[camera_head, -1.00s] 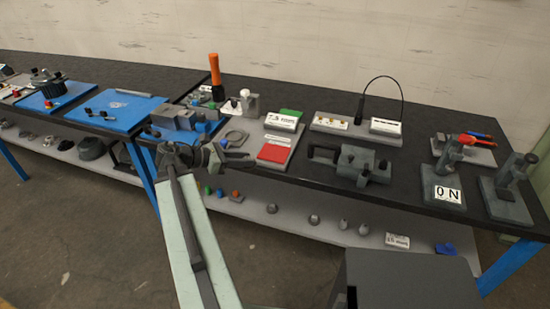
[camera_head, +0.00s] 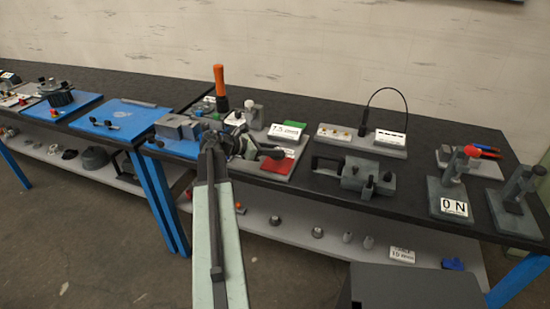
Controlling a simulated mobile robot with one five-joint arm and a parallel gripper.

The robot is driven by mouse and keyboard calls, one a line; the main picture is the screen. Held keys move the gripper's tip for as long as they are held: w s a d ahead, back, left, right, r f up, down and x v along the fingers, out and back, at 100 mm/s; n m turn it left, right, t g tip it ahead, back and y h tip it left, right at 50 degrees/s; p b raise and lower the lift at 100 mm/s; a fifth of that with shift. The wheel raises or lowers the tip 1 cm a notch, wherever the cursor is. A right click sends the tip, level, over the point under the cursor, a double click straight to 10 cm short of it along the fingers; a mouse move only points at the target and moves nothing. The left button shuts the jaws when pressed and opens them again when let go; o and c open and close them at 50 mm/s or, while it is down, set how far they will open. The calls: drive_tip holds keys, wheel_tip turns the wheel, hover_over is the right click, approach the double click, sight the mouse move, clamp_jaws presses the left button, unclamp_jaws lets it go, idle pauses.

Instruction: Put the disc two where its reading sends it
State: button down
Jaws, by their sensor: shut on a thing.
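My gripper (camera_head: 262,149) reaches right from the end of my arm, low over the front of a grey plate (camera_head: 262,169). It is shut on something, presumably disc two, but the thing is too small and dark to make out. The plate bears a red field (camera_head: 280,164) at the front and a green field (camera_head: 294,123) at the back. A white sign reading 7.5 mm (camera_head: 287,131) stands between them. My gripper partly covers the red field. I cannot tell whether it touches the plate.
An upright orange-handled tool (camera_head: 220,82) stands behind my gripper. A grey vise-like fixture (camera_head: 357,177) is to the right, with a sensor board (camera_head: 362,140) behind it. Further right are a stand marked 0 N (camera_head: 453,207) and another stand (camera_head: 517,200). A lower shelf holds small parts.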

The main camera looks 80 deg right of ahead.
sight(275, 158)
wheel_tip(275, 158, down, 4)
drive_tip(key=b, duration=0.4)
drive_tip(key=shift+d, duration=0.15)
drive_tip(key=shift+r+p, duration=0.2)
drive_tip(key=shift+p, duration=0.1)
drive_tip(key=c, duration=1.5)
unclamp_jaws()
drive_tip(key=shift+f, duration=0.2)
drive_tip(key=shift+c, duration=0.2)
drive_tip(key=o, duration=0.4)
drive_tip(key=shift+r, duration=0.25)
drive_tip(key=p+v, duration=0.4)
drive_tip(key=v, duration=0.8)
drive_tip(key=shift+f+p, duration=0.1)
drive_tip(key=shift+p, duration=0.2)
